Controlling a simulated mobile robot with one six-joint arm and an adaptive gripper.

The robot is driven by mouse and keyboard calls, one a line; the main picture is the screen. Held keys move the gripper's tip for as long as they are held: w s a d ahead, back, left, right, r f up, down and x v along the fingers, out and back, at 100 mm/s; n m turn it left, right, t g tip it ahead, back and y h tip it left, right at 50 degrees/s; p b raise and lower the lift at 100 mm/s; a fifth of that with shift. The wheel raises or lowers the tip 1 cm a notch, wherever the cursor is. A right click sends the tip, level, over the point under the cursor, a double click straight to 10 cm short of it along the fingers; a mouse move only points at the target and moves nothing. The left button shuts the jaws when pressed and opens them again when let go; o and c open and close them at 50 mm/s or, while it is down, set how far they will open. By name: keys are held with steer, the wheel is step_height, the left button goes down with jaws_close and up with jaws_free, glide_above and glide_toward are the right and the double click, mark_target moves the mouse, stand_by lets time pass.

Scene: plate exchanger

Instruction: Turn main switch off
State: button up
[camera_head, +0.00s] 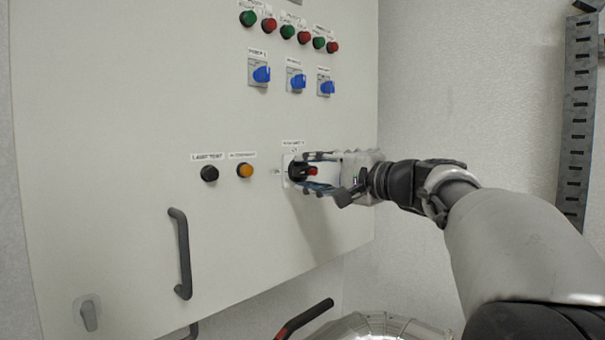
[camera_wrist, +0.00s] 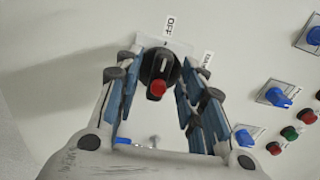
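The main switch (camera_head: 296,171) is a black rotary knob with a red part, on a pale plate low on the right side of the cabinet front. In the wrist view the knob (camera_wrist: 161,68) sits between my fingers, with a white mark on its black face and its red end towards the camera. My gripper (camera_head: 314,172) is at the switch, its fingers spread on either side of the knob. In the wrist view my gripper (camera_wrist: 163,72) looks open, with gaps beside the knob. In the head view the fingers partly hide the switch.
A black button (camera_head: 209,173) and an orange button (camera_head: 245,170) are left of the switch. Blue rotary switches (camera_head: 296,80) and green and red buttons (camera_head: 303,37) are above. A black door handle (camera_head: 181,254) stands out at lower left. Free wall lies right of the cabinet.

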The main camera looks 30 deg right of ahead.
steer(key=shift+s, duration=0.1)
steer(key=v, duration=1.1)
steer(key=shift+s+d, duration=0.15)
steer(key=shift+s, duration=0.25)
